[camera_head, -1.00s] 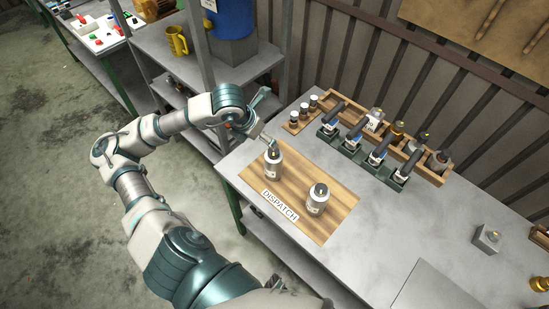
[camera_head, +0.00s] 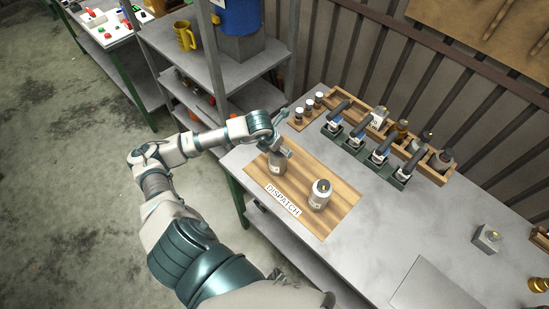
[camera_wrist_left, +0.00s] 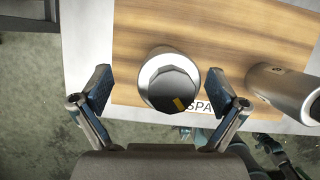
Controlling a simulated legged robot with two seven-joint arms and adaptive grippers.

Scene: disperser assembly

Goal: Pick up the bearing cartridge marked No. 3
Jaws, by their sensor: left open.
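Two upright grey cylinders stand on the wooden DISPATCH board. The left cylinder (camera_head: 276,167) is partly covered by my left gripper (camera_head: 280,146), which is close above it. The right cylinder (camera_head: 320,195) stands clear, with a pale label. In the left wrist view my open left gripper (camera_wrist_left: 158,106) has its fingers apart on either side of a cylinder (camera_wrist_left: 168,76) with a dark faceted cap and a yellow mark. A second cylinder (camera_wrist_left: 285,90) is at the right there. I cannot read a No. 3 on any part. My right gripper is not in view.
The board (camera_head: 335,215) lies on a grey bench. Behind it are a green rack (camera_head: 372,157) with several dark-handled labelled parts and a wooden tray (camera_head: 436,172) of assorted parts. A grey block (camera_head: 487,238) sits far right. Grey shelves (camera_head: 225,75) stand left of the bench.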

